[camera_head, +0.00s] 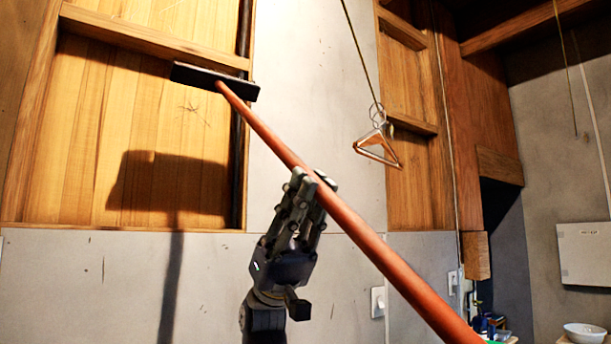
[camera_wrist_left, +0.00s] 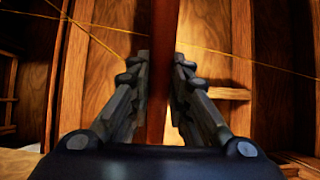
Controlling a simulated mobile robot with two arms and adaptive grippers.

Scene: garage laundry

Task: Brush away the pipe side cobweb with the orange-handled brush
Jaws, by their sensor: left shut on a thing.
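The brush (camera_head: 350,221) has a long orange-brown handle and a dark flat head (camera_head: 213,81). My left gripper (camera_head: 309,181) is shut on the handle around its middle, and the brush slants up to the left. In the left wrist view the handle (camera_wrist_left: 161,75) stands between the two fingers of my left gripper (camera_wrist_left: 161,65). A thin, dark cobweb (camera_head: 192,110) shows on the wood panel, below and left of the brush head. A dark vertical pipe (camera_head: 238,165) runs along the panel's right edge. The brush head appears above the cobweb; contact with the wall cannot be told. My right gripper is not in view.
A triangular hanger (camera_head: 377,146) hangs on a cord right of the handle. A wooden ledge (camera_head: 150,40) crosses the panel near the brush head. A white bowl (camera_head: 585,332) stands at the lower right. Thin cords (camera_wrist_left: 100,42) cross the left wrist view.

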